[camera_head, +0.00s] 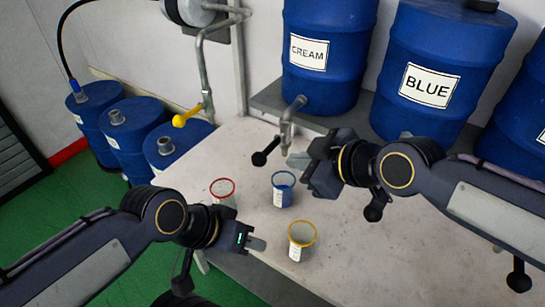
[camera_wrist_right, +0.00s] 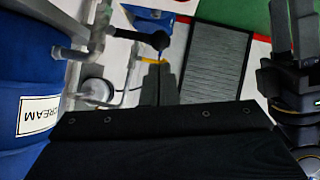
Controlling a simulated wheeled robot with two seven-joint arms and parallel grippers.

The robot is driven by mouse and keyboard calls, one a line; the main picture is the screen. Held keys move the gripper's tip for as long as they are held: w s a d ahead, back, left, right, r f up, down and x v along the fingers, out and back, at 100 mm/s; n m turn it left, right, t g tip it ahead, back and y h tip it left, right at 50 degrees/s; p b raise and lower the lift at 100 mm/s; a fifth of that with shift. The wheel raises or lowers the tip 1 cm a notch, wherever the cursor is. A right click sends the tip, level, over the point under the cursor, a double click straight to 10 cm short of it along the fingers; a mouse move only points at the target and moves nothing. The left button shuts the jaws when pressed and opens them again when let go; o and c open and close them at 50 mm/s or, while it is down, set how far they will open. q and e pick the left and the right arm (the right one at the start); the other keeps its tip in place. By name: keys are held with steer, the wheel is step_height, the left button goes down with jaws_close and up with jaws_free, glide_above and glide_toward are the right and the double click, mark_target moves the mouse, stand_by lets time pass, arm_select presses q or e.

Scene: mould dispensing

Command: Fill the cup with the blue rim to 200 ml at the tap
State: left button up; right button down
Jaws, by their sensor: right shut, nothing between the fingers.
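The cup with the blue rim (camera_head: 283,186) stands upright on the pale table, in front of the tap (camera_head: 288,128) below the CREAM drum. Its fill level is too small to read. The tap's black ball handle (camera_head: 260,158) points to the front left; it also shows in the right wrist view (camera_wrist_right: 158,40). My right gripper (camera_head: 297,162) is shut and empty, behind and slightly right of the blue-rimmed cup, near the tap. Its fingers also show in the wrist view (camera_wrist_right: 164,84). My left gripper (camera_head: 258,244) is low over the table's front, between the red-rimmed and yellow-rimmed cups; its fingers overlap.
A red-rimmed cup (camera_head: 222,194) stands left and a yellow-rimmed cup (camera_head: 301,240) in front. The CREAM drum (camera_head: 325,75) and BLUE drum (camera_head: 430,85) stand behind on a shelf. A pipe with a yellow handle (camera_head: 187,116) hangs at the back left. The table's right front is clear.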

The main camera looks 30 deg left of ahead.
mark_target(265, 162)
steer(key=p+x, duration=0.1)
steer(key=x, duration=0.7)
steer(key=shift+a+f, duration=0.2)
steer(key=shift+f+b, duration=0.4)
steer(key=shift+b, duration=0.5)
step_height(265, 162, down, 3)
steer(key=n+t+b, duration=0.1)
steer(key=b, duration=0.4)
steer(key=n+t+b, duration=0.1)
steer(key=t+b, duration=0.1)
steer(key=b, duration=0.4)
steer(key=shift+s+f+n, duration=0.15)
steer(key=shift+f+n, duration=0.05)
steer(key=shift+n, duration=0.1)
steer(key=shift+r, duration=0.1)
stand_by(2.9)
